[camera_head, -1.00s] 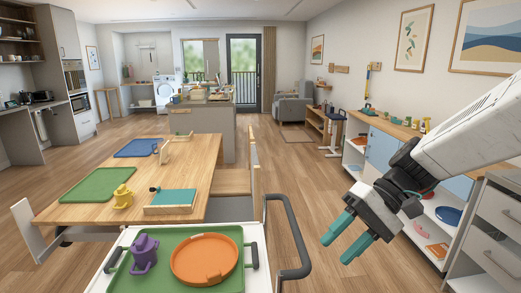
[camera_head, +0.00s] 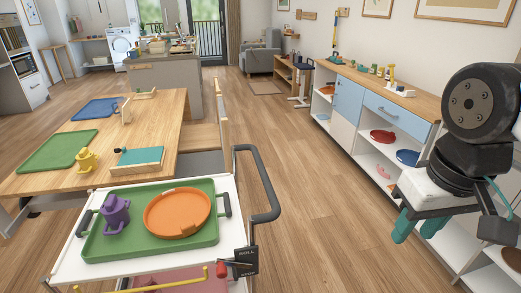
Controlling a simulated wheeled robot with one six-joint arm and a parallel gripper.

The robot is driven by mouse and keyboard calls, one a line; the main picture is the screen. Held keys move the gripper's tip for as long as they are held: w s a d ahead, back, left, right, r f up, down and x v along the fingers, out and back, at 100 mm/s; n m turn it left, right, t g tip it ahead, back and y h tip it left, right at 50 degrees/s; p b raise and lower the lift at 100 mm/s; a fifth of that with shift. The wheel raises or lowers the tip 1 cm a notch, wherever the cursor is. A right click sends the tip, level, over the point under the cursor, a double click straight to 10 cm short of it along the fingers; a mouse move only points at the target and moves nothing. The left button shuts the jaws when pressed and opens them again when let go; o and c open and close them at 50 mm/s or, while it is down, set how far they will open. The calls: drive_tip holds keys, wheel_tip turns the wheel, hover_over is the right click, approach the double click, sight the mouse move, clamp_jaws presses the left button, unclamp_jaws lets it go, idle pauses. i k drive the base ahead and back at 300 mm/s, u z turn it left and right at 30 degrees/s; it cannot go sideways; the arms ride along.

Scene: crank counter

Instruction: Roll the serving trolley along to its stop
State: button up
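The serving trolley (camera_head: 75,267) stands at the lower left, beside the wooden table. Its white top bears a green tray (camera_head: 205,240) with a purple jug (camera_head: 116,214) and an orange dish (camera_head: 178,213). A dark grey handle (camera_head: 262,180) loops from its right side. The trolley's lower part is mostly cut off. My gripper (camera_head: 418,225) is at the right, well apart from the trolley, its teal fingers pointing down, spread and empty.
The wooden table (camera_head: 175,110) holds a green mat, a blue mat and a yellow jug (camera_head: 86,160). A blue-and-white cabinet (camera_head: 375,105) lines the right wall, behind my arm. The wooden floor (camera_head: 310,210) between trolley and cabinet is clear.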

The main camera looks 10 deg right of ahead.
sight(69, 268)
drive_tip(key=z, duration=1.2)
drive_tip(key=i, duration=0.8)
drive_tip(key=u, duration=1.5)
